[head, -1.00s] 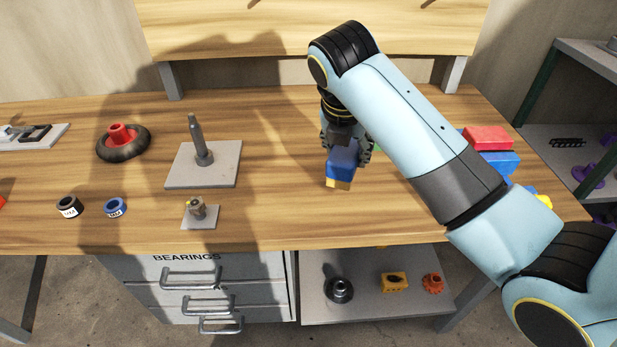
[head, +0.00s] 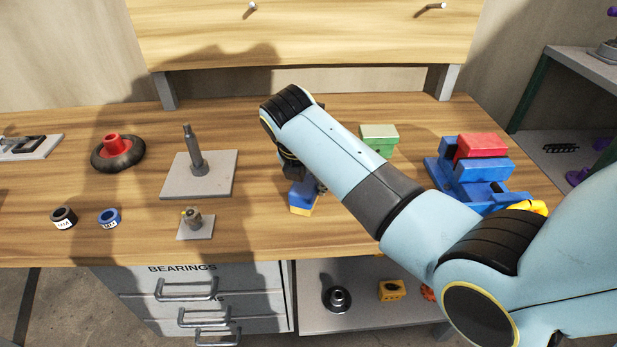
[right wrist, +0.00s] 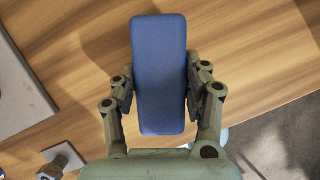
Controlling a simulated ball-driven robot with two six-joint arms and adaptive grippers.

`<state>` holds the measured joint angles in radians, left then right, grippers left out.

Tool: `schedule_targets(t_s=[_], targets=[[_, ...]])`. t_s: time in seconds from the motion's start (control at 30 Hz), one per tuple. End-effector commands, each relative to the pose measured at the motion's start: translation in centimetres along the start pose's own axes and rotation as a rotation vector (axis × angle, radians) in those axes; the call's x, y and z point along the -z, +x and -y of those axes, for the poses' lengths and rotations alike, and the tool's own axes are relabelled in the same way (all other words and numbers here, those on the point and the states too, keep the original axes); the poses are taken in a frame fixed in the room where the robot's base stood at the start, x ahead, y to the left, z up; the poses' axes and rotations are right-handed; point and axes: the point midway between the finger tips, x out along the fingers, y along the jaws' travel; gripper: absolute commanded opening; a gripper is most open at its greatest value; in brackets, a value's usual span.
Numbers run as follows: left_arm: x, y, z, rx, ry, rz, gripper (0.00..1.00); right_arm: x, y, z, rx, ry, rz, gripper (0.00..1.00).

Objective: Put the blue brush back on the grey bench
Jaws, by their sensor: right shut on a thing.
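The blue brush (head: 303,193) has a blue block body and a yellow lower edge. It is in my right gripper (head: 305,181), over the front middle of the wooden worktop. In the right wrist view the blue top of the brush (right wrist: 158,75) is upright in the picture between the two fingers (right wrist: 160,92), which close on its sides. I cannot tell whether its yellow edge touches the wood. The wooden bench top (head: 345,232) fills the middle of the head view. My left gripper does not show.
A grey plate with an upright pin (head: 215,187) and a small plate with a fitting (head: 194,226) stand left of the brush. A green block (head: 379,134) and a blue fixture with a red block (head: 483,173) stand to the right. Some bare wood lies between.

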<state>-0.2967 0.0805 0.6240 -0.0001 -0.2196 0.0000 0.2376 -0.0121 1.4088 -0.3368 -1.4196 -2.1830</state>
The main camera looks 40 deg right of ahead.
Motion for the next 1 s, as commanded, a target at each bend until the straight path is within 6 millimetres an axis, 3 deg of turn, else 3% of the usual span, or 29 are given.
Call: schedule_targets(t_s=[0.07,0.1,0.27,0.63,1.0], targets=[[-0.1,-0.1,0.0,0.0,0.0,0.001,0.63,0.1,0.2,0.0,0.0,0.0,0.0,0.17],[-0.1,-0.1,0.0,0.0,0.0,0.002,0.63,0.1,0.2,0.0,0.0,0.0,0.0,0.51],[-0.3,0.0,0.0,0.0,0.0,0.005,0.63,0.1,0.2,0.0,0.0,0.0,0.0,0.7],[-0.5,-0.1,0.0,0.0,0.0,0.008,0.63,0.0,-0.7,-0.1,-0.002,0.001,0.001,0.7],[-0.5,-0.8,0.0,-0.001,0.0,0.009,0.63,-0.1,-8.6,-0.1,-0.004,0.002,0.001,0.7]])
